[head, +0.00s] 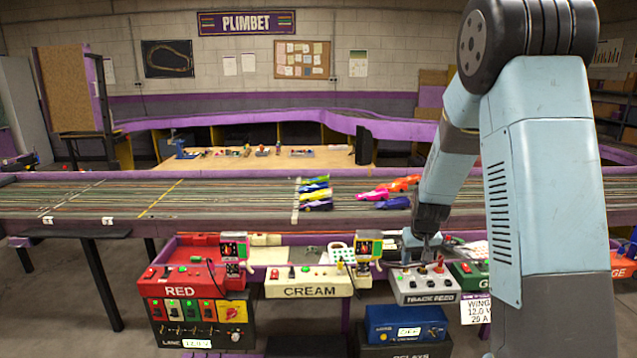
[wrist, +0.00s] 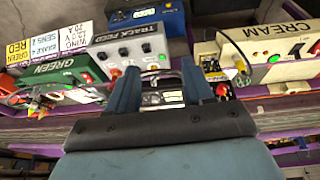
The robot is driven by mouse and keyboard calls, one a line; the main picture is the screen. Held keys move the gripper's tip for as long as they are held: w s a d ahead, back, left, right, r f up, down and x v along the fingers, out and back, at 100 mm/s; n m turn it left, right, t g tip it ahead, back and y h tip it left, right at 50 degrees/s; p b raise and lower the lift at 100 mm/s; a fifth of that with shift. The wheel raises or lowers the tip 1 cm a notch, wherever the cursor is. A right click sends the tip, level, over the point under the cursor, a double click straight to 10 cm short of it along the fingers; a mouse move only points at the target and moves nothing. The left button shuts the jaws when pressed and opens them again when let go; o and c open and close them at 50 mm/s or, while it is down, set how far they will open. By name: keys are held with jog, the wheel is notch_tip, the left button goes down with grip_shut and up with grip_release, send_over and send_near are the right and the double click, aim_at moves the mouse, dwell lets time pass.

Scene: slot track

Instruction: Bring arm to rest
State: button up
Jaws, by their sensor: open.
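My arm reaches forward over the control boxes at the right of the head view. My gripper (head: 428,243) points down just above the back of the grey TRACK FEED box (head: 425,292). In the wrist view my gripper (wrist: 163,78) is open, with its two fingers apart and nothing held between them. The TRACK FEED box (wrist: 138,50), with its knobs, lies just beyond the fingers there. I cannot tell whether the fingertips touch anything.
The CREAM box (head: 310,288) and RED box (head: 190,282) stand to the left, the GREEN box (head: 468,272) to the right. Behind is the slot track (head: 240,197) with several cars. A blue box (head: 405,325) sits lower down. Open air lies above the track.

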jog(key=s+a+r+t, duration=0.1)
jog(key=s+a+r, duration=0.1)
jog(key=s+r, duration=0.9)
jog(key=s+a+r, duration=0.2)
jog(key=s+r, duration=0.9)
jog(key=r, duration=0.1)
jog(key=s+r+t, duration=0.1)
jog(key=s+r, duration=0.1)
jog(key=s, duration=0.9)
jog(key=shift+s+r, duration=0.2)
jog(key=shift+s, duration=0.05)
